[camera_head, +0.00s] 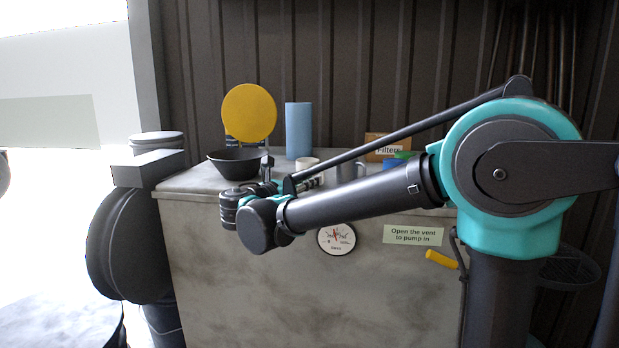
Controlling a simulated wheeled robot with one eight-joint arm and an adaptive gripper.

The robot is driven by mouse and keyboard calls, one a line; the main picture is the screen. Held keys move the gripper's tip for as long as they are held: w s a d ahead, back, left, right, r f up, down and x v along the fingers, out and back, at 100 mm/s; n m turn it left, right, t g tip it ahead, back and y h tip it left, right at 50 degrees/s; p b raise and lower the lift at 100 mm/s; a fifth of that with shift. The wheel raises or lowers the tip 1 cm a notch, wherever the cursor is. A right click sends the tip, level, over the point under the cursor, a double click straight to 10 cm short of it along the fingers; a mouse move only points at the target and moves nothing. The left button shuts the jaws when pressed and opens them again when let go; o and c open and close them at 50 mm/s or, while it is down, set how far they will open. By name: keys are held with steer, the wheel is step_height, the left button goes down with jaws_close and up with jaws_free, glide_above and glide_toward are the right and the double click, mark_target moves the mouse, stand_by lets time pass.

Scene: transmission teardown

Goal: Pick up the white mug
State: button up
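The white mug (307,163) stands on the bench top, behind my arm. Its upper part shows; its lower part is hidden by the arm and wrist. My gripper (267,168) is at the far end of the arm, over the front of the bench top, left of the mug in the picture. It looks apart from the mug, but the depth between them is hard to judge. The fingers are small and dark against the bowl, so I cannot tell whether they are open or shut.
A dark bowl (232,166) stands left of the mug, with a yellow disc (249,111) behind it. A blue cylinder (298,130) stands behind the mug. A grey cylinder (346,172) and a Filters box (383,142) are to the right. A corrugated wall (400,60) closes the back.

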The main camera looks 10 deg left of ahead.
steer(key=shift+x, duration=3.2)
steer(key=shift+c, duration=0.5)
jaws_close()
